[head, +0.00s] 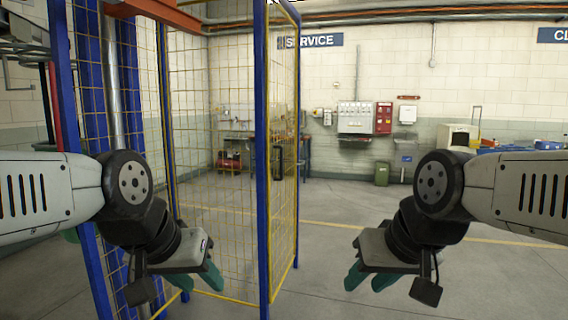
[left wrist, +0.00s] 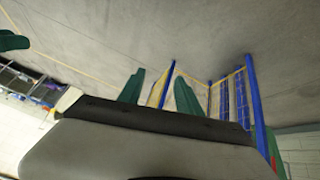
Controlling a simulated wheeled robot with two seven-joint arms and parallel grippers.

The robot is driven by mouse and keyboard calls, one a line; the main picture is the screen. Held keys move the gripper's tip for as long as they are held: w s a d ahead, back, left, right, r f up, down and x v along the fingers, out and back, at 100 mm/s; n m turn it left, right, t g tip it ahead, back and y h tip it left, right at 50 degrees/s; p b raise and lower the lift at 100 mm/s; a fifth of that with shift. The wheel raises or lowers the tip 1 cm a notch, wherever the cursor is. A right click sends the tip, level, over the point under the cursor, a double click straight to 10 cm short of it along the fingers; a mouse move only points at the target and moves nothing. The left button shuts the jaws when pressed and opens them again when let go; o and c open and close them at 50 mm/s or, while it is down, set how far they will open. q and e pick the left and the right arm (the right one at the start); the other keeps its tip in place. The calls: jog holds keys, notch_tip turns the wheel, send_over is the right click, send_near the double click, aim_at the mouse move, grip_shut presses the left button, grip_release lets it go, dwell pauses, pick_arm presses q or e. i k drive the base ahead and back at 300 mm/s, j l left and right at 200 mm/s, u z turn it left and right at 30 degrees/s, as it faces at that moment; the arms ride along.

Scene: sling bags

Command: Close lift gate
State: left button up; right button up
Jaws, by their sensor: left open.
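The lift gate (head: 285,150) is a wire-mesh panel with a yellow frame, seen at a steep angle beside a blue post (head: 262,130). A dark handle or latch (head: 277,162) sits on it at mid height. My left gripper (head: 197,280) is open and empty, low in front of the mesh cage and left of the blue post. My right gripper (head: 370,278) has its green fingers apart and is empty over bare floor, right of the gate. In the left wrist view, the left gripper's green fingers (left wrist: 159,92) are apart, with the blue and yellow cage beyond them.
The mesh cage (head: 215,120) has blue posts and a yellow floor edge. An orange beam (head: 155,13) crosses above at left. The floor (head: 335,240) right of the gate is clear. Wall boxes (head: 356,117), a green bin (head: 382,173) and a red machine (head: 230,160) stand far back.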

aim_at(271, 299)
jog(key=i+l+z, duration=0.2)
jog(key=i+l, duration=0.15)
jog(key=i, duration=1.15)
jog(key=i+l+z, duration=0.2)
jog(key=i, duration=1.3)
